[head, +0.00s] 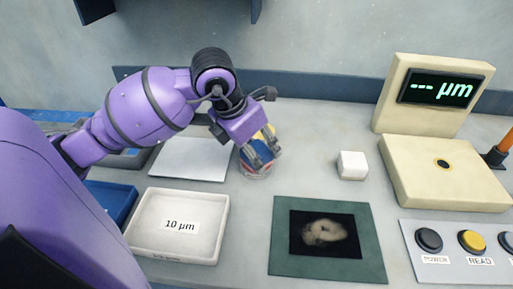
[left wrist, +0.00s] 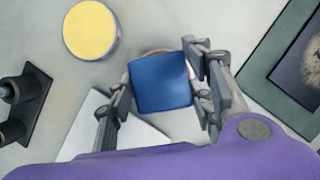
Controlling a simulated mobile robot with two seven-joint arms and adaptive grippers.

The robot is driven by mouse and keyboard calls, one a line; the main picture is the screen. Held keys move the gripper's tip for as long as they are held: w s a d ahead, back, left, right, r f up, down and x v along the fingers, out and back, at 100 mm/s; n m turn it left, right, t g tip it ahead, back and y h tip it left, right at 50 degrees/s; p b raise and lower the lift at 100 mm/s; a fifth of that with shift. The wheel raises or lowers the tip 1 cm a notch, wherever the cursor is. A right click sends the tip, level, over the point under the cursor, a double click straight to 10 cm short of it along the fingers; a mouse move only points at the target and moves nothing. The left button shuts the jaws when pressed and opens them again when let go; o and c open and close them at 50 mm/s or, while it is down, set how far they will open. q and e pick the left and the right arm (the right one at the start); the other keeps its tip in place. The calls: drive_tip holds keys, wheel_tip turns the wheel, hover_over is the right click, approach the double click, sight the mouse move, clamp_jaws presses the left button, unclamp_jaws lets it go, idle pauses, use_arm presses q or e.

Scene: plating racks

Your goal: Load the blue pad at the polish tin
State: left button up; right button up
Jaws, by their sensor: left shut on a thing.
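My left gripper (head: 264,158) is shut on the blue pad (left wrist: 162,82), a square block held between the fingers in the left wrist view. In the head view the fingers mostly hide the pad. A low round tin (head: 256,172) with a clear, reddish side stands directly under the gripper, and the pad covers most of it in the left wrist view. Whether the pad touches the tin I cannot tell. A round yellow-topped container (left wrist: 90,30) stands beside it in the left wrist view. My right gripper is not in view.
A white tray labelled 10 µm (head: 145,228) and a white sheet (head: 190,158) lie left. A green mat (head: 283,255) with a dark smeared square is in front. A white cube (head: 352,165), beige gauge (head: 440,190) and button panel (head: 455,270) stand right.

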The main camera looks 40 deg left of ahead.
sight(257, 149)
use_arm(q)
wheel_tip(257, 149, up, 2)
drive_tip(key=shift+r+p, duration=0.1)
drive_tip(key=shift+p, duration=0.4)
drive_tip(key=shift+r+p, duration=0.9)
drive_tip(key=shift+r, duration=0.7)
drive_tip(key=shift+r+p, duration=0.4)
drive_tip(key=shift+r, duration=0.4)
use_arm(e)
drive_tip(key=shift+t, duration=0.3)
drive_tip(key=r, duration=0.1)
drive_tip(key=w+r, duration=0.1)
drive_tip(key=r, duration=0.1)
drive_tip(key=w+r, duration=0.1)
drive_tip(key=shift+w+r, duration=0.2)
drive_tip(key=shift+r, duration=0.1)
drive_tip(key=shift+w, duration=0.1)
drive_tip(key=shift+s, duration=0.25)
